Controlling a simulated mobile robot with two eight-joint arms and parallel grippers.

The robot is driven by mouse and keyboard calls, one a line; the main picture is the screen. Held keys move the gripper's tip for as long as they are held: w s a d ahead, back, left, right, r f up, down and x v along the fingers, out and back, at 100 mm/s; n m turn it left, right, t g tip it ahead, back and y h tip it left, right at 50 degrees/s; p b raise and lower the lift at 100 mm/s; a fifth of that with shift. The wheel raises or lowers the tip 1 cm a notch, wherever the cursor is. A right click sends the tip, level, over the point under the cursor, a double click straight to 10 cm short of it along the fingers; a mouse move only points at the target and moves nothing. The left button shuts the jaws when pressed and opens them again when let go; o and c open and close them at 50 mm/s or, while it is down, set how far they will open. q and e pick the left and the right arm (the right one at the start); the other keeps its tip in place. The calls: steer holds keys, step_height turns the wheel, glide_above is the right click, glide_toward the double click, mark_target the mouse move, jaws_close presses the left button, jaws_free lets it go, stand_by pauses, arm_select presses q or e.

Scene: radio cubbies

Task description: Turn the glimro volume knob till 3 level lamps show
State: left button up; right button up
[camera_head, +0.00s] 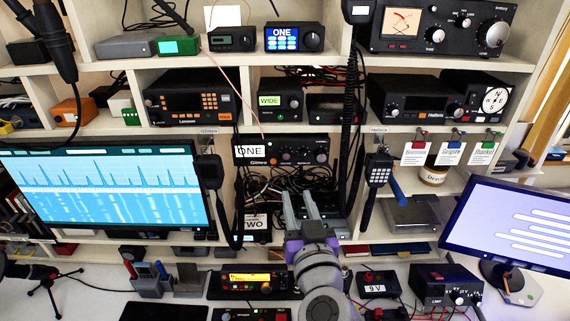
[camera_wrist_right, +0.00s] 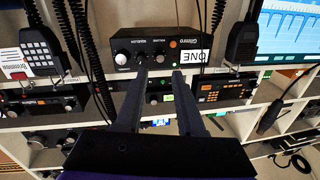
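The Glimro radio (camera_head: 270,161) is a black box in the middle cubby, with a white ONE tag (camera_head: 251,151) at its left and several round knobs (camera_head: 303,155) to the right. In the right wrist view the radio (camera_wrist_right: 155,40) appears upside down, with a pale-lit knob (camera_wrist_right: 122,58) at its left end. The small labels are too blurred to tell which knob is volume. I cannot make out any lit level lamps. My right gripper (camera_head: 299,193) is open and empty, fingers pointing up below the radio and apart from it; its fingertips also show in the wrist view (camera_wrist_right: 160,73). My left gripper is not in view.
Coiled black cords (camera_head: 350,85) hang right of the radio, with a handheld microphone (camera_head: 380,172) beyond. Another cord and microphone (camera_head: 210,171) hang at its left. Monitors (camera_head: 100,185) (camera_head: 515,225) stand on both sides. Cables and a TWO tag (camera_head: 256,222) lie below the radio.

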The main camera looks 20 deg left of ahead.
mark_target(286, 156)
steer(key=w+a+h, duration=0.1)
steer(key=w, duration=0.2)
steer(key=w+a+r+m+h, duration=0.1)
steer(key=w+a, duration=0.1)
steer(key=w, duration=0.2)
steer(key=w+a+m+t+h+p, duration=0.1)
steer(key=w+a, duration=0.1)
steer(key=w, duration=0.1)
steer(key=shift+w+a+r, duration=0.1)
steer(key=shift+w+r, duration=0.25)
jaws_close()
